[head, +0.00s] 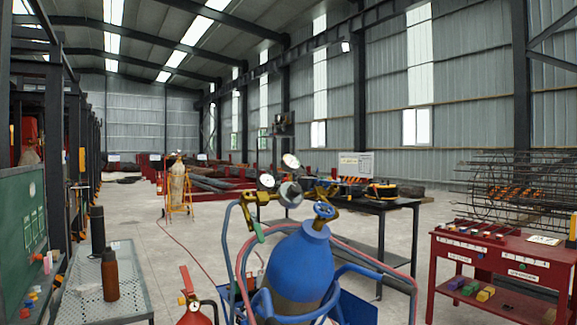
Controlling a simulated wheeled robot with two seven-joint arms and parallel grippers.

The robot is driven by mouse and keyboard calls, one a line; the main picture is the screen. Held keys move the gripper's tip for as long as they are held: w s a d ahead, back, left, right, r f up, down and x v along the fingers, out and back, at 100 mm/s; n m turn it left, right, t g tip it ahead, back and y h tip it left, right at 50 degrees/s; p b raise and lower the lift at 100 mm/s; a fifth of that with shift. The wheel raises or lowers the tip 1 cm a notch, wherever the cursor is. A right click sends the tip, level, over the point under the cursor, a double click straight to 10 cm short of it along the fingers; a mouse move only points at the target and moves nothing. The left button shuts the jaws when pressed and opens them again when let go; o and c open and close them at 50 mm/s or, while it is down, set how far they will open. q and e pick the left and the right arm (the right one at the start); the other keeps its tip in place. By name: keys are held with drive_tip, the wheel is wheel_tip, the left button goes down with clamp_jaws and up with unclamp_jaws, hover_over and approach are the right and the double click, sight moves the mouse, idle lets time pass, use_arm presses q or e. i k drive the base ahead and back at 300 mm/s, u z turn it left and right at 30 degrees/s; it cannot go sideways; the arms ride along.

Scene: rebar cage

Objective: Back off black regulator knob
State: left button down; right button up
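A blue gas cylinder (301,262) stands upright in front of me, slightly right of the picture's middle. A blue handwheel (324,210) sits on its valve. A brass regulator (249,200) with two round gauges, one upper (291,160) and one lower (267,181), is fitted at the cylinder's top. A dark, rounded knob (290,193) shows on the regulator below the upper gauge; it is small, and its setting cannot be read. Neither of my grippers is in view, and nothing touches the knob.
Blue and red hoses (232,240) loop around the cylinder. A red extinguisher (193,307) stands at its lower left. A perforated metal table (128,275) with bottles is at left. A dark table (375,203) is behind; a red workbench (500,255) is at right.

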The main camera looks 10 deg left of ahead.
sight(295, 189)
drive_tip(key=z, duration=0.15)
drive_tip(key=i, duration=1.2)
drive_tip(key=u, duration=0.45)
